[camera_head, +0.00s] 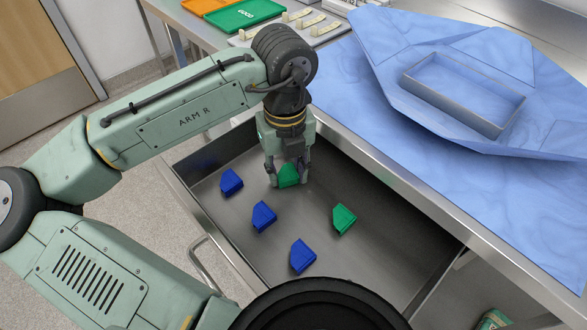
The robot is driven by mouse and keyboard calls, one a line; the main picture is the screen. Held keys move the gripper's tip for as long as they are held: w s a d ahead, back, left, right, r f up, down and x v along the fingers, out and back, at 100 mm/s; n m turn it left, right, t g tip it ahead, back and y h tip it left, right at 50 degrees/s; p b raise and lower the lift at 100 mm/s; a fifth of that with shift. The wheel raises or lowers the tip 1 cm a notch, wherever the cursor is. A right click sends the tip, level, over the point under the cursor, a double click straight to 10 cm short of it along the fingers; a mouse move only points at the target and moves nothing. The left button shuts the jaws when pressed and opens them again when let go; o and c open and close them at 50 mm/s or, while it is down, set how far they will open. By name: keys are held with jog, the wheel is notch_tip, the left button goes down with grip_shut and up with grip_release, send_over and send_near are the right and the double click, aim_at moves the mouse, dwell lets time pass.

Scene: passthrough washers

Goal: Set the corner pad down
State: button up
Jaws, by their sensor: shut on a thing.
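My gripper (288,178) points down over the open metal drawer, in its back part. It is shut on a green corner pad (289,175). The pad is partly hidden between the fingers, and I cannot tell whether it touches the drawer floor. Another green corner pad (344,218) lies on the drawer floor to the right and nearer. Blue corner pads lie at the left (231,181), in the middle (263,216) and at the front (302,256) of the drawer (377,257).
A blue wrap (400,135) with a metal tray (416,84) covers the counter at right. The counter's steel edge (420,200) runs beside the drawer. A green "GOOD" tray (246,14) and an orange tray (203,4) stand at the back. Bare drawer floor lies around the pads.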

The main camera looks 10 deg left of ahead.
aim_at(287, 175)
jog(key=shift+a, duration=0.1)
jog(key=shift+f, duration=0.1)
jog(key=o, duration=0.8)
notch_tip(287, 175, up, 12)
jog(key=shift+r, duration=0.15)
dwell(0.4)
